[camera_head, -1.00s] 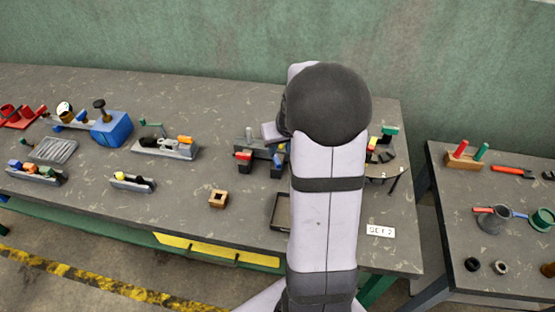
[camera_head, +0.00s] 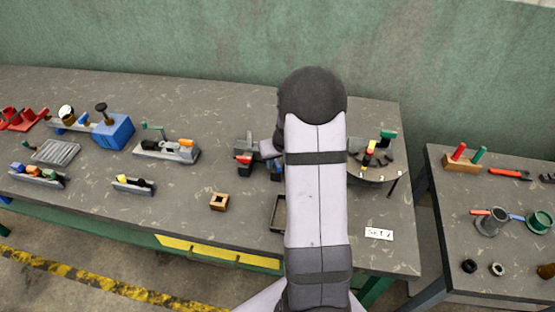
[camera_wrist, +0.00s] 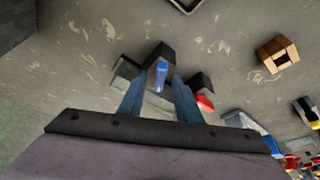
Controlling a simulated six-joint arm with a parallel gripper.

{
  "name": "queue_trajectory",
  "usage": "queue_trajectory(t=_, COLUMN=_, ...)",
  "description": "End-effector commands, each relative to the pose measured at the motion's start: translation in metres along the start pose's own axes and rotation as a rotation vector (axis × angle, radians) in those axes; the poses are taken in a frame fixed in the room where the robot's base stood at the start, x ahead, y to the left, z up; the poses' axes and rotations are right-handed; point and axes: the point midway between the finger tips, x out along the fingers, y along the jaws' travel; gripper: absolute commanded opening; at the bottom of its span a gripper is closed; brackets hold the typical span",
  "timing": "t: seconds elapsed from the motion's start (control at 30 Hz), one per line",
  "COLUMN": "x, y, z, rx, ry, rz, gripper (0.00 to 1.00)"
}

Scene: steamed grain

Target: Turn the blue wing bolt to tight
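The blue wing bolt (camera_wrist: 160,74) stands on a dark block of a grey fixture (camera_wrist: 126,70) in the wrist view. My gripper (camera_wrist: 158,88) is open, its two blue-grey fingers apart with the bolt showing between and just beyond their tips. I cannot tell whether a finger touches it. A red bolt (camera_wrist: 205,102) sits on the neighbouring dark block, beside the right finger. In the head view the fixture (camera_head: 245,145) is partly behind my arm, with its red bolt (camera_head: 243,159) visible. The blue bolt cannot be made out clearly there.
A wooden block with a square hole (camera_head: 219,202) and a dark tray (camera_head: 278,213) lie in front of the fixture. A round stand with coloured parts (camera_head: 375,160) is to the right. Several other fixtures stand left on the grey table (camera_head: 90,215); bare table surrounds the wooden block.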

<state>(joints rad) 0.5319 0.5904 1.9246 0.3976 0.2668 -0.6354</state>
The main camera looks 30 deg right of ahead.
Motion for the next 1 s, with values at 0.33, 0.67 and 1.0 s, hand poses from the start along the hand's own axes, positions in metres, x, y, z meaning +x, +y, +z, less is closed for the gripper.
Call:
queue_trajectory(t=0.33, x=0.0, y=0.0, z=-0.0001, rx=0.0, ry=0.0, rz=0.0, gripper=0.0)
queue_trajectory(t=0.67, x=-0.004, y=-0.0002, z=-0.0014, rx=0.027, ry=-0.004, rz=0.013, gripper=0.0)
queue_trajectory(t=1.0, x=-0.0062, y=-0.0035, z=-0.0051, rx=0.142, ry=0.0, rz=0.05, gripper=0.0)
